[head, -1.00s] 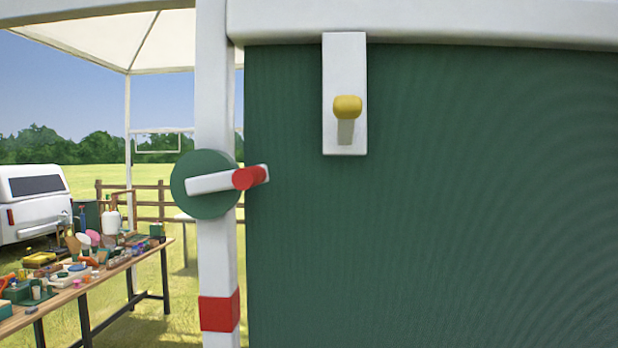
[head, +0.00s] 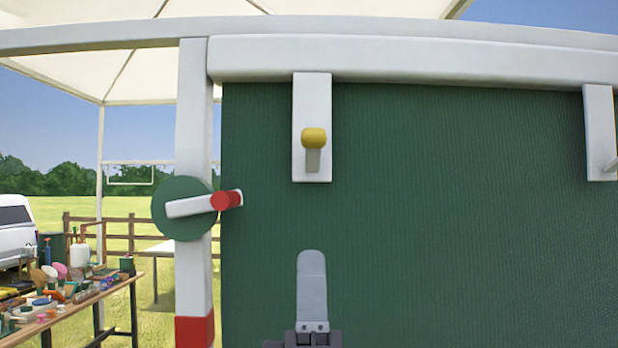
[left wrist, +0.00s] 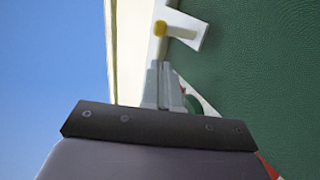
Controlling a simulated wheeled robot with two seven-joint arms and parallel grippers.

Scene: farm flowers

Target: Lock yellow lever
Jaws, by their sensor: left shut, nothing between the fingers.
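The yellow lever (head: 313,139) has a yellow knob above a short grey stem on a white plate, near the top of a green panel (head: 430,220). My left gripper (head: 311,256) is shut and empty, pointing up below the lever in the head view, with a clear gap to it. In the left wrist view, the yellow knob (left wrist: 160,28) shows just beyond the tip of my left gripper (left wrist: 160,70). That view does not show clearly how far apart they are. My right gripper is not in view.
A red-tipped white lever (head: 205,205) on a green disc sits on the white post (head: 193,110) at left. A second white plate (head: 600,130) with a peg is at the right edge. A cluttered table (head: 70,310) stands far left. The panel front is otherwise bare.

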